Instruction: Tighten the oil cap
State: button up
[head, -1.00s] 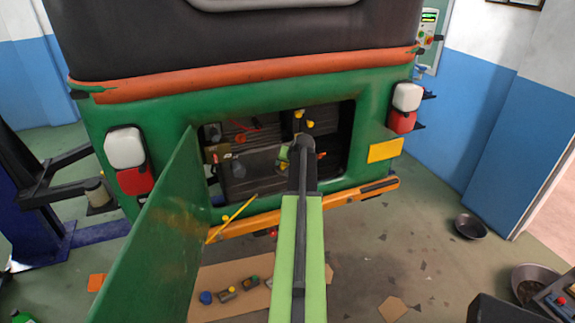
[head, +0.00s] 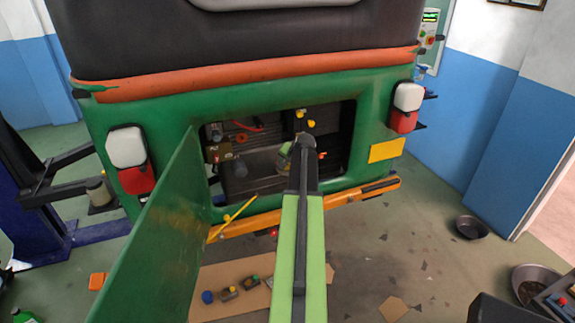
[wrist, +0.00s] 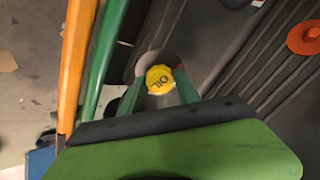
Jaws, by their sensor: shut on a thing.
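The oil cap (wrist: 160,78) is yellow with "OIL" on its top. In the wrist view it sits in a round grey fitting (wrist: 171,61) near the middle. My gripper (wrist: 159,88) is shut on the cap, with one green finger on each side of it. In the head view my gripper (head: 285,156) reaches into the rickshaw's open engine bay (head: 262,163). My arm partly covers it there, and I cannot make out the cap in that view.
The green hatch door (head: 160,235) hangs open left of the bay. The orange bumper (head: 262,220) runs below it. An orange round part (wrist: 303,39) is at the wrist view's upper right. Several small parts lie on cardboard (head: 225,275) on the floor.

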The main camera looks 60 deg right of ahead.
jog(key=m, duration=0.8)
dwell(0.4)
jog(key=shift+m, duration=0.4)
jog(key=o, duration=0.9)
jog(key=shift+m, duration=0.5)
jog(key=shift+c, duration=0.2)
jog(key=o, duration=0.5)
jog(key=shift+w+d+f, duration=0.1)
jog(key=shift+d+f, duration=0.05)
jog(key=shift+f, duration=0.05)
jog(key=shift+r, duration=0.1)
